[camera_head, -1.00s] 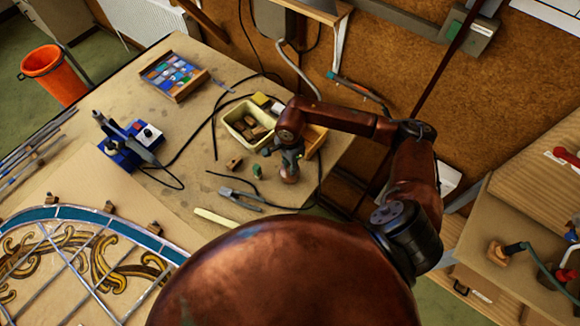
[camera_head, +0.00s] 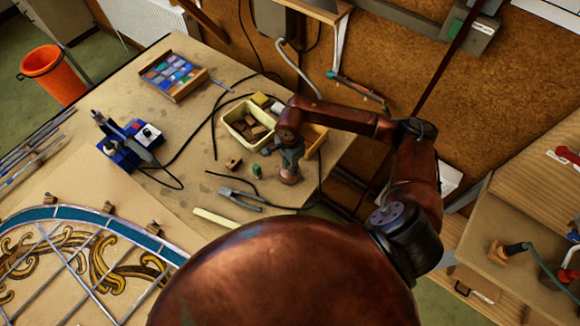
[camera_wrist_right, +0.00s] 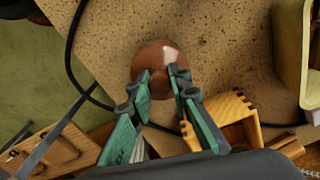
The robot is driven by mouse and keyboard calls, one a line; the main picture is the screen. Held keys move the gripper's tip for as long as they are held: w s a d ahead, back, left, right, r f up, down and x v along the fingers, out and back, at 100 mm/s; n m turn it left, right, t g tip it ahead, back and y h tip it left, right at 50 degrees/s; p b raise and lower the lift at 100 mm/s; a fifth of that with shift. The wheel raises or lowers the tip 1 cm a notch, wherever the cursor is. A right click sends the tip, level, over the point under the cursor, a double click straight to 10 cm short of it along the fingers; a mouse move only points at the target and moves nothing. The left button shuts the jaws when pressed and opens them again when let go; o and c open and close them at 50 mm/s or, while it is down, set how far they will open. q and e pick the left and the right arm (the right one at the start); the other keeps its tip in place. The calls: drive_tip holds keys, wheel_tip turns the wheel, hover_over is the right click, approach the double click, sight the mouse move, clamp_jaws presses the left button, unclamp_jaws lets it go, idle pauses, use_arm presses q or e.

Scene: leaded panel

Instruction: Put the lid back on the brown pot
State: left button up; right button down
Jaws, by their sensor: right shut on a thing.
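My right gripper (camera_head: 291,155) points down at the brown pot (camera_head: 289,174) near the table's right end. In the right wrist view, the gripper (camera_wrist_right: 160,76) has its green and grey fingers close together at a round, shiny brown top (camera_wrist_right: 158,58). It is shut on this brown piece, which I take for the lid. The fingers and the steep view hide the seam, so I cannot tell whether lid and pot touch. My left gripper is not in view.
A cream bin (camera_head: 235,121) of brown pieces stands behind the pot. A small green item (camera_head: 257,172), a wooden block (camera_head: 233,164) and pliers (camera_head: 241,197) lie left of it. A black cable (camera_head: 319,185) curves along the right edge. A leaded panel (camera_head: 75,213) lies front left.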

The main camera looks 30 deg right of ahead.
idle(0.4)
drive_tip(key=c, duration=1.7)
unclamp_jaws()
drive_tip(key=shift+o, duration=0.4)
drive_tip(key=o, duration=0.4)
drive_tip(key=shift+r, duration=0.1)
drive_tip(key=shift+r+p, duration=1.3)
drive_tip(key=shift+r, duration=2.1)
drive_tip(key=shift+c, duration=0.4)
